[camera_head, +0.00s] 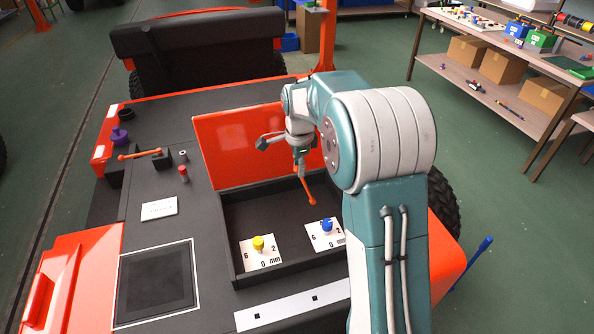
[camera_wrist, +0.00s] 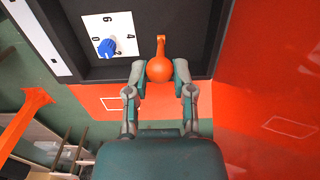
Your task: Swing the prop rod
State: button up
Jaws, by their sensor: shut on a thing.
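The orange prop rod (camera_head: 307,190) shows in the head view at the right end of the open dark box (camera_head: 228,240), tilted, below my gripper (camera_head: 299,162). In the wrist view the rod's ball end (camera_wrist: 160,69) sits between the fingertips of my gripper (camera_wrist: 160,76), which are shut on it from both sides. The orange lid panel (camera_head: 225,145) stands raised along the back of the box.
In the box are a yellow knob (camera_head: 258,243) and a blue knob (camera_head: 327,225) on white dial plates. An orange-handled lever (camera_head: 140,154) and a red knob (camera_head: 183,173) stand on the cart top to the left. A shelf with cardboard boxes (camera_head: 501,68) is at the right.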

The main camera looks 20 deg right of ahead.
jog(key=shift+w+a+f, duration=0.1)
jog(key=shift+a+f, duration=0.15)
jog(key=shift+a, duration=0.4)
jog(key=shift+w+a+f, duration=0.1)
jog(key=shift+a+f, duration=0.1)
jog(key=shift+a, duration=0.45)
jog(key=shift+a, duration=0.15)
jog(key=shift+a+f, duration=0.65)
jog(key=shift+a, duration=0.2)
jog(key=shift+a+f, duration=0.65)
jog(key=shift+a, duration=0.15)
